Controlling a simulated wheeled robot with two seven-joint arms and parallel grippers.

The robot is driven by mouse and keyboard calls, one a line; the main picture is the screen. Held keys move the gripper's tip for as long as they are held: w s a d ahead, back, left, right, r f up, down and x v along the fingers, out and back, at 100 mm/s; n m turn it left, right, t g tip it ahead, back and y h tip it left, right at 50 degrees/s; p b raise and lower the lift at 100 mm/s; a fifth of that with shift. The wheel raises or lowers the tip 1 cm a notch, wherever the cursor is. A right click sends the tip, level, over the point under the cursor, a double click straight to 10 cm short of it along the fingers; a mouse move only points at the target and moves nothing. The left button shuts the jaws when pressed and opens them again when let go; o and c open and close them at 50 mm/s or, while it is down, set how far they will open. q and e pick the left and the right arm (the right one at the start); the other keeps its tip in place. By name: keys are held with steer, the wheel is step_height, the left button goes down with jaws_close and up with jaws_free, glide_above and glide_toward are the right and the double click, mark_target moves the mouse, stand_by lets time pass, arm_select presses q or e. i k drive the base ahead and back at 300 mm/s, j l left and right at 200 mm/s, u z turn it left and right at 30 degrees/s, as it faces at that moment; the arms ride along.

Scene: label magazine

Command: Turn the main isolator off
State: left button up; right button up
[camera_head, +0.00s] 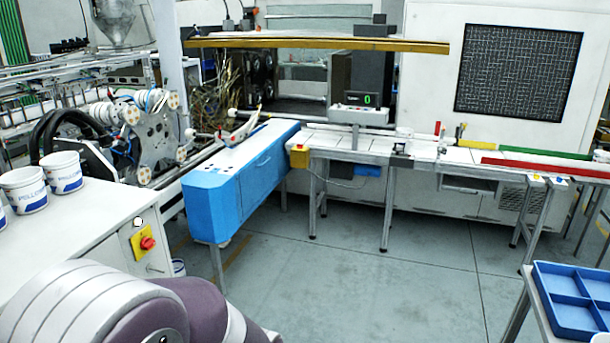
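A red rotary switch on a yellow plate (147,243), which looks like the main isolator, is on the end face of the white cabinet (112,252) at the lower left. Its knob is too small to tell which way it is turned. A small round white fitting (137,222) sits just above it. My arm's white and purple links fill the lower left corner, in front of the cabinet's lower part. Neither of my grippers is in view.
Printed white tubs (62,173) stand on the cabinet top. A blue conveyor housing (245,177) stands right of the cabinet. A blue divided tray (572,300) is on a table at the lower right. The grey floor (380,295) between is clear.

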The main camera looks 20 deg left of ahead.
mark_target(146, 243)
steer(key=i+u, duration=0.3)
steer(key=i+l+u, duration=0.25)
steer(key=i, duration=0.25)
steer(key=i+l+u, duration=0.3)
steer(key=i+u, duration=0.2)
steer(key=u, duration=0.25)
steer(key=i+l+u, duration=0.15)
steer(key=u, duration=0.3)
steer(key=i+l+u, duration=0.15)
steer(key=u, duration=0.3)
steer(key=i+l+u, duration=0.1)
steer(key=l+u, duration=0.2)
steer(key=u, duration=0.15)
steer(key=i+l+u, duration=0.1)
steer(key=l+u, duration=0.15)
steer(key=u, duration=0.2)
steer(key=l+u, duration=0.3)
steer(key=u, duration=0.15)
steer(key=i, duration=0.35)
